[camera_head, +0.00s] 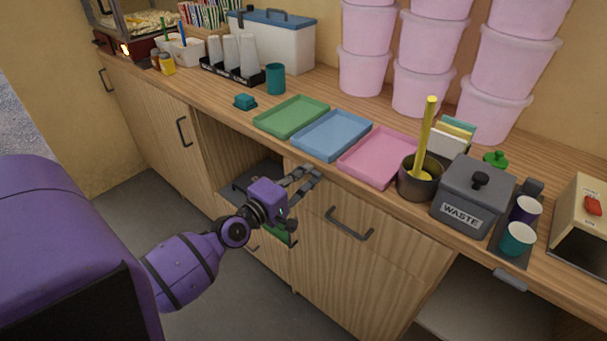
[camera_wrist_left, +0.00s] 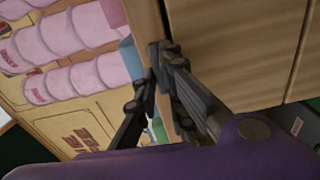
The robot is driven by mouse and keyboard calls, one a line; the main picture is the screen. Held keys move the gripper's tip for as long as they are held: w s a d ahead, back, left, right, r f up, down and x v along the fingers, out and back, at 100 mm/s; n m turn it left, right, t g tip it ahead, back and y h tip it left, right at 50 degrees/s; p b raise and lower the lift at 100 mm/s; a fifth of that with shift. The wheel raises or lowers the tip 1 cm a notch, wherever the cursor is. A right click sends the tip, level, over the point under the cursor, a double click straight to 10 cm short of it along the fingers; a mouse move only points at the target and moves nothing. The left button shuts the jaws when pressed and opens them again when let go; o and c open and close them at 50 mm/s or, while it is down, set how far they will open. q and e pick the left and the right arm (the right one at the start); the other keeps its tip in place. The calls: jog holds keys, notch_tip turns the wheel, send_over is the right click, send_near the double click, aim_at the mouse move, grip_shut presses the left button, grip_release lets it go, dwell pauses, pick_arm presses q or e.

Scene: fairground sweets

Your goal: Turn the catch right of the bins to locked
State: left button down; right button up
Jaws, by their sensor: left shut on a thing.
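My left gripper (camera_head: 312,175) reaches in from the left to the wooden front just below the counter edge, right of the open bay with the bins. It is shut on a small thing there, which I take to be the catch. The fingers cover the catch, so its position cannot be read. In the left wrist view the fingertips (camera_wrist_left: 166,55) meet at the edge of the wooden front. A bin with a green part (camera_head: 283,232) shows partly behind my left wrist, in the bay. My right gripper is not in view.
On the counter (camera_head: 225,88) above are a green tray (camera_head: 291,117), a blue tray (camera_head: 332,135) and a pink tray (camera_head: 378,158). A dark pot (camera_head: 418,184) and a grey waste box (camera_head: 470,195) stand further right. A drawer handle (camera_head: 348,225) sticks out right of the gripper.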

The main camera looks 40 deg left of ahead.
pick_arm(q)
jog(key=m+p, duration=0.1)
jog(key=m, duration=0.4)
jog(key=m+p, duration=0.1)
jog(key=m, duration=0.5)
jog(key=a+f+m+p, duration=0.1)
jog(key=m, duration=0.5)
jog(key=shift+p, duration=0.3)
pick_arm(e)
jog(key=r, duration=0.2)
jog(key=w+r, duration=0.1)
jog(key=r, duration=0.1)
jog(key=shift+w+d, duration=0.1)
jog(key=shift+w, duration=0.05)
pick_arm(q)
jog(key=shift+a+m, duration=0.1)
jog(key=shift+m, duration=0.3)
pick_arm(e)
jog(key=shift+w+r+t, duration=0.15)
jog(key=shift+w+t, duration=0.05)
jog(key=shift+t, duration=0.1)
pick_arm(q)
jog(key=c, duration=1.8)
grip_release()
jog(key=shift+c, duration=0.2)
jog(key=s, duration=1.2)
jog(key=shift+a, duration=0.45)
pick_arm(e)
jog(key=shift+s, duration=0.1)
